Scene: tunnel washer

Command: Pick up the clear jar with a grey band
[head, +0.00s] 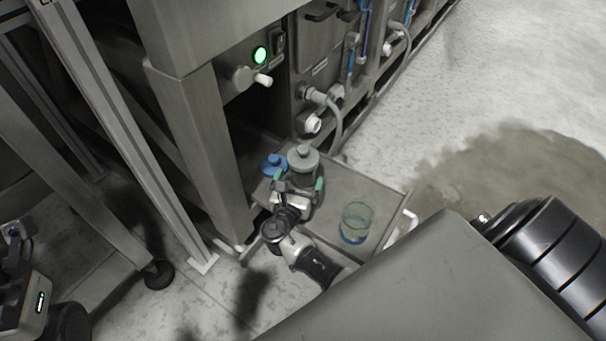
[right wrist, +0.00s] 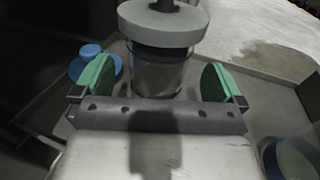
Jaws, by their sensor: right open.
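A clear jar with a grey lid and a dark band below it (head: 303,160) stands upright on a grey tray in the head view. My right gripper (head: 300,185) is open, with green finger pads. In the right wrist view, the pads (right wrist: 157,82) stand left and right of the jar body, with a visible gap on each side. I cannot tell how far the jar lies between them.
A clear beaker with a blue base (head: 356,223) stands to the right on the tray (head: 377,192). The washer's steel leg (head: 207,165) rises left of the tray. Hoses and valves lie behind.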

